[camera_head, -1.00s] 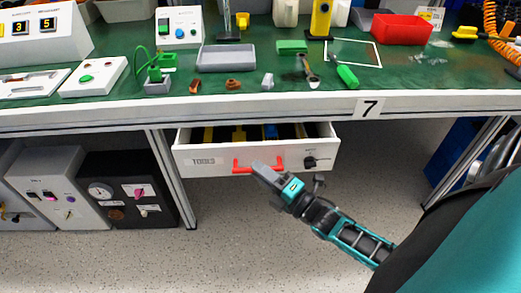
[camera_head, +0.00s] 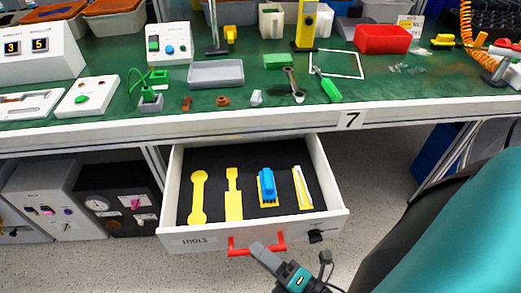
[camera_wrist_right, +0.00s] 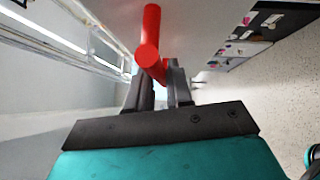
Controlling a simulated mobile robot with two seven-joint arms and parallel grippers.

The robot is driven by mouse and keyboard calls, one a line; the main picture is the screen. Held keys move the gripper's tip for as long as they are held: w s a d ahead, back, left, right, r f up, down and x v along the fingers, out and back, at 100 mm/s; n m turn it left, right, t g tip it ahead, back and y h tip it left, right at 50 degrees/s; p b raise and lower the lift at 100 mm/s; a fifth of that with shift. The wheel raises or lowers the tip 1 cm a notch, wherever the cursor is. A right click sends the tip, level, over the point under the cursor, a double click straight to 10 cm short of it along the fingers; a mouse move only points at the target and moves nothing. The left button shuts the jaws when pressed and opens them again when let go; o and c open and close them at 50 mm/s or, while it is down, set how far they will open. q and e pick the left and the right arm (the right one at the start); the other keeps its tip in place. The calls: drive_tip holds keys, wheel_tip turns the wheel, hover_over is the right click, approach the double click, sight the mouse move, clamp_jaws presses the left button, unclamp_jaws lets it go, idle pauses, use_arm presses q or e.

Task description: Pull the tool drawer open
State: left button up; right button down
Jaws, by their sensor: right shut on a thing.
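The white tool drawer (camera_head: 195,241), labelled TOOLS, stands well out from under the workbench. Its dark inside shows yellow tool shapes, a blue item and a pale one. Its red handle (camera_head: 257,246) is on the front. My right gripper (camera_head: 256,248) is shut on the handle, near its middle. In the right wrist view the red handle (camera_wrist_right: 149,50) lies between the fingers of my right gripper (camera_wrist_right: 160,75). A black knob (camera_head: 316,236) sits on the drawer front right of the handle. My left gripper is not in view.
The green workbench (camera_head: 120,60) above holds a red bin (camera_head: 382,39), a grey tray (camera_head: 216,73) and several tools. Grey and black boxes with controls (camera_head: 118,195) stand under it at the left. Speckled floor lies in front.

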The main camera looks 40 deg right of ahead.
idle(0.3)
drive_tip(key=c, duration=1.1)
unclamp_jaws()
drive_tip(key=v, duration=1.3)
